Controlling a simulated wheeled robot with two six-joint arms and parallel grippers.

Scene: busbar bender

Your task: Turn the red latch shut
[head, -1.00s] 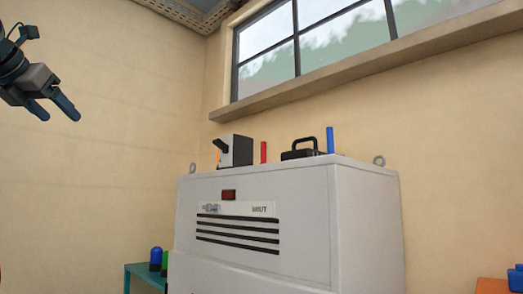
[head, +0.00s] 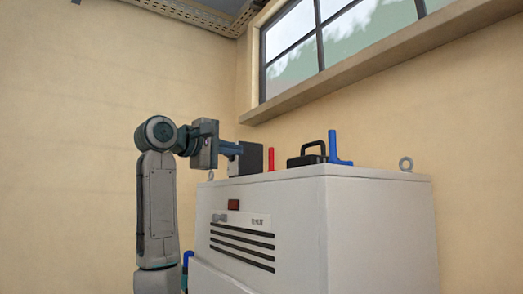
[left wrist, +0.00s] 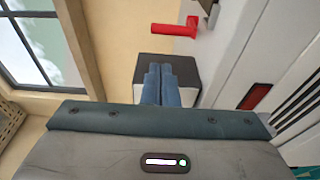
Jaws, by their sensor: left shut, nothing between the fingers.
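The red latch (head: 271,159) stands as a short upright red handle on top of the white cabinet (head: 385,215). The red latch is apart from the fingers. My right gripper is not in view.
A black carrying handle case (head: 306,155) and a blue L-shaped handle (head: 336,150) stand right of the red latch. A lifting eye (head: 406,163) is at the cabinet's right. A window (head: 330,35) is above. The cabinet's front has a red lamp (head: 234,204).

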